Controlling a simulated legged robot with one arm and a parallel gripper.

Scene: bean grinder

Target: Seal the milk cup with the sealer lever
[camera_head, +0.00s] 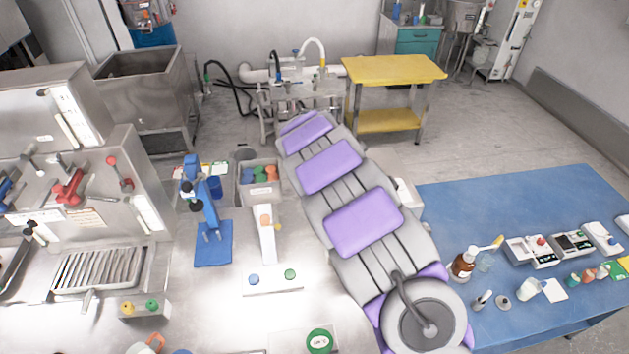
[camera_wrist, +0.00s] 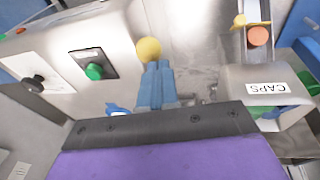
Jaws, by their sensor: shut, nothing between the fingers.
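My gripper (camera_wrist: 157,66) shows in the wrist view with its two blue fingers pressed together and nothing held. Its fingertips are just below a yellow ball knob (camera_wrist: 149,48) in the picture; I cannot tell whether they touch it. The knob is in front of a grey metal housing with a green button (camera_wrist: 94,71); it may be the sealer lever's end. No milk cup can be made out near my gripper.
A blue table (camera_head: 465,213) with bottles and small devices is at right.

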